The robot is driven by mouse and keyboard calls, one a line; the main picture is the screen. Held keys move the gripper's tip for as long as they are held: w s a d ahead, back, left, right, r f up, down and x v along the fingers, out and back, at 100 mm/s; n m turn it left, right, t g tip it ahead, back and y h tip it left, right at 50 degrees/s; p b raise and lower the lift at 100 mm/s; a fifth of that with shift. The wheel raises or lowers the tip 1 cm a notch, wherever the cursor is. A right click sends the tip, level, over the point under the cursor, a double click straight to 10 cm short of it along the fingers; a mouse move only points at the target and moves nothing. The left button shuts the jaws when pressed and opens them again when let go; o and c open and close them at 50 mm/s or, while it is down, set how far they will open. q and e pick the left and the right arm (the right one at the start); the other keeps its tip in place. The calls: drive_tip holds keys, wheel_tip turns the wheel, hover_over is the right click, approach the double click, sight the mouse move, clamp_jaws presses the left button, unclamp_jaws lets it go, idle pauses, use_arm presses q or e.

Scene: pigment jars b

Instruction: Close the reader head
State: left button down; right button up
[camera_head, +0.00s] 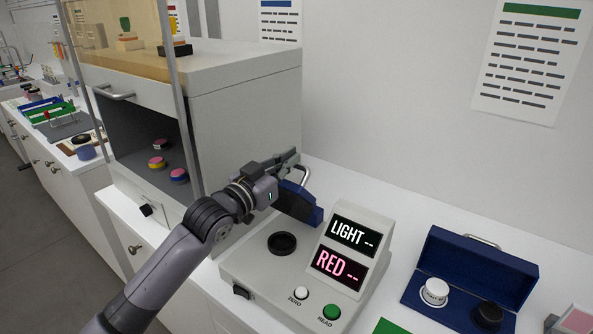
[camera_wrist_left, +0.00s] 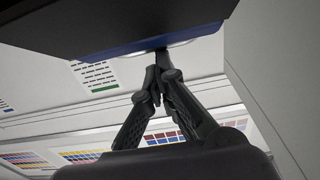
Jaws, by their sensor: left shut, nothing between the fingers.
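The reader (camera_head: 262,268) stands on the white counter, its displays showing LIGHT -- and RED --. Its blue reader head (camera_head: 298,203) is tilted up at the back, apart from the dark round sample well (camera_head: 282,243). A metal handle (camera_head: 304,174) shows at the head's upper end. My left gripper (camera_head: 290,157) is at the raised head, beside and behind the handle. In the left wrist view the gripper (camera_wrist_left: 158,72) is shut and empty, with its fingertips just under a dark and blue body (camera_wrist_left: 145,48), likely the head. Whether they touch is unclear. My right gripper is out of view.
A grey cabinet (camera_head: 245,110) with several pigment jars on its shelf stands left of the reader. A blue open case (camera_head: 465,265) with a white and a black round piece lies at the right. The white ZERO (camera_head: 301,293) and green READ (camera_head: 331,312) buttons are at the reader's front.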

use_arm(q)
drive_tip(key=shift+t+h, duration=0.5)
drive_tip(key=shift+t, duration=0.4)
drive_tip(key=s+a+f+b, duration=0.2)
drive_tip(key=s+f+b, duration=0.1)
drive_tip(key=shift+f, duration=0.3)
drive_tip(key=s+a+f+b, duration=0.1)
drive_tip(key=s+a+f, duration=0.1)
drive_tip(key=s+f, duration=0.2)
wheel_tip(320, 180, down, 2)
drive_tip(key=shift+a+f, duration=0.1)
drive_tip(key=shift+a, duration=0.2)
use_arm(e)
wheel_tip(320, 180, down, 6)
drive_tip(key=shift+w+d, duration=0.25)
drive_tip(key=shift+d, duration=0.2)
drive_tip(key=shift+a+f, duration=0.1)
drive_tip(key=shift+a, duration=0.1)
